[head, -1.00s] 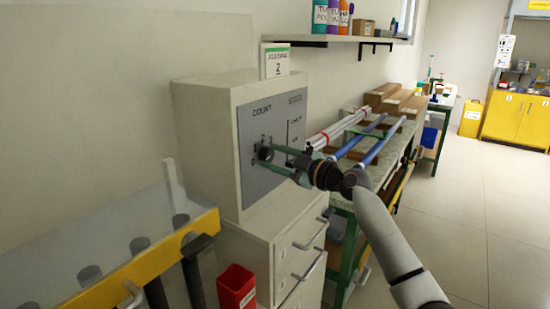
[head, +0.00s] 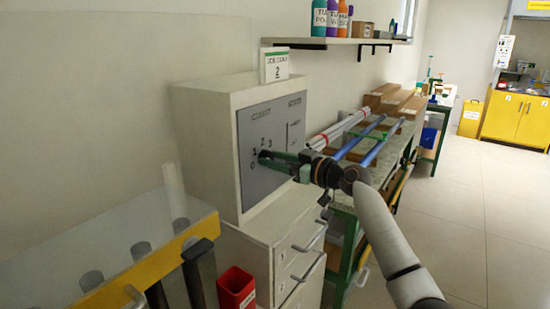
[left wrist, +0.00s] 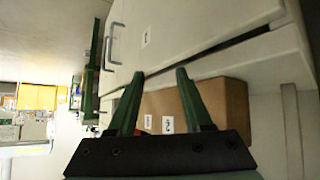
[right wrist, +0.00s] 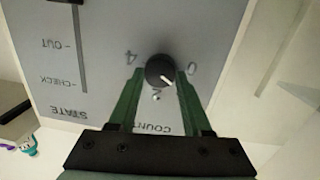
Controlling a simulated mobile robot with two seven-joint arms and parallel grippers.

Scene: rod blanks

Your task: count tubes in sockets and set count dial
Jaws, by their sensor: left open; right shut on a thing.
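The count dial (right wrist: 160,70) is a round black knob with a white pointer line on a grey panel (head: 285,125). In the right wrist view the panel appears upside down, and the pointer is between 0 and 2. My right gripper (right wrist: 158,80) is shut on the dial, one finger on each side; in the head view it reaches the panel from the right (head: 268,157). My left gripper (left wrist: 161,73) is open and empty in front of pale drawers; the head view does not show it. A yellow-edged rack (head: 160,262) with several round sockets is at the lower left.
A card (head: 276,67) reading 2 stands on the panel's box. A red bin (head: 236,290) is beside the drawers (head: 285,255). A bench (head: 400,150) with blue and white rods is behind my right arm. The floor at right is clear.

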